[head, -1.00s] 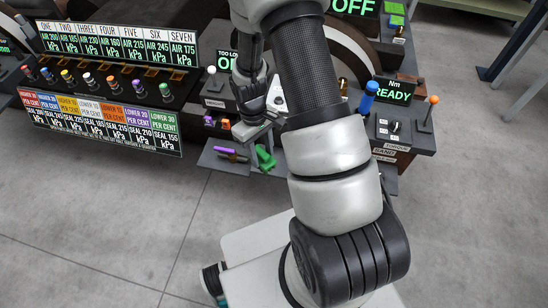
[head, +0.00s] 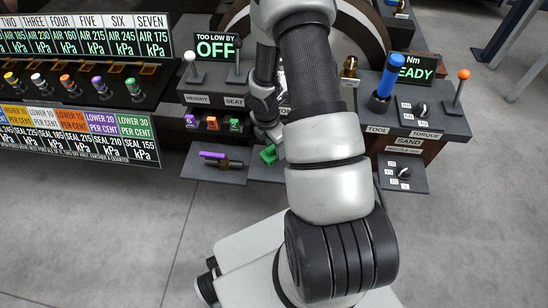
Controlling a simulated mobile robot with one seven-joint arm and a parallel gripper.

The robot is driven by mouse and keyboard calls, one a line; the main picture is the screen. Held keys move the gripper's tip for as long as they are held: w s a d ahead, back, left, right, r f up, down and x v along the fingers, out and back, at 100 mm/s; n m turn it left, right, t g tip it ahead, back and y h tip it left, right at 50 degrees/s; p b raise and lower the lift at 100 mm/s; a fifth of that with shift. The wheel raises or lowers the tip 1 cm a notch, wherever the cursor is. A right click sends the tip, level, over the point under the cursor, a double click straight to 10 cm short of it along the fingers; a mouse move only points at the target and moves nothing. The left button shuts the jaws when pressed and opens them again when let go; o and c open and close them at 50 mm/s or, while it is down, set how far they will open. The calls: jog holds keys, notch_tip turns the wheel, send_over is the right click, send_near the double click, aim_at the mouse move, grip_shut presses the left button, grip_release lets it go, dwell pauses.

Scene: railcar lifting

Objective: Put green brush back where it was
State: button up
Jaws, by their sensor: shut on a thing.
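The green brush (head: 268,154) shows as a small green piece just left of my forearm, above the dark lower shelf. My arm hides most of it. My gripper (head: 272,136) is right above it, partly hidden by my arm, and is shut on it. I cannot tell whether the brush touches the shelf. A purple brush-like piece (head: 213,155) lies on the dark shelf (head: 200,174) to the left.
Small purple, orange and green pieces sit on the console left of my gripper. The console also has a white-knobbed lever (head: 190,57), a blue-handled tool (head: 388,82) and an orange-knobbed lever (head: 461,80). A valve rack with labels stands left. Front floor is open.

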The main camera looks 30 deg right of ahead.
aim_at(274, 155)
jog(key=shift+w+f+b, duration=0.1)
jog(key=shift+f+b, duration=0.55)
jog(key=shift+f, duration=1.45)
jog(key=shift+f, duration=0.15)
jog(key=o, duration=1.1)
